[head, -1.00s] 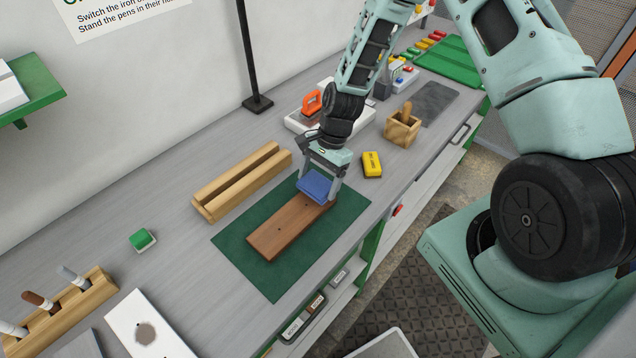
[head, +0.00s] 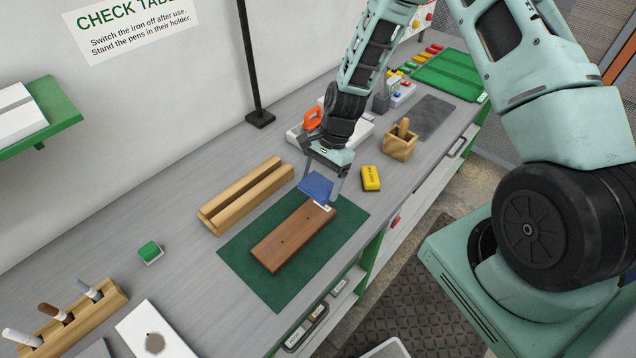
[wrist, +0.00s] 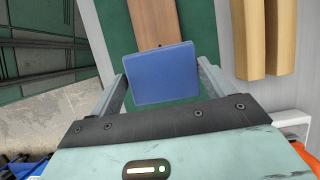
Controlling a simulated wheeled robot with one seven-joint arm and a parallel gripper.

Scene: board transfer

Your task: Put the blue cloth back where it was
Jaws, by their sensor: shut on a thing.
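The blue cloth (head: 316,185) is a flat folded square between the fingers of my gripper (head: 322,188). My gripper is shut on it. In the wrist view the blue cloth (wrist: 163,73) spans the gap between the two fingers (wrist: 165,88). The cloth is beside the far end of a brown wooden board (head: 294,238), which lies on a dark green mat (head: 243,262). Whether the cloth touches the mat or bench is hard to tell. A small white label shows at the board's far end.
A grooved wooden rack (head: 246,195) stands left of the mat. A yellow block (head: 371,178) lies right of my gripper. A wooden box (head: 400,144) and an orange-handled iron (head: 312,119) stand behind. A green-topped pad (head: 150,251) and pen holder (head: 72,312) are at left.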

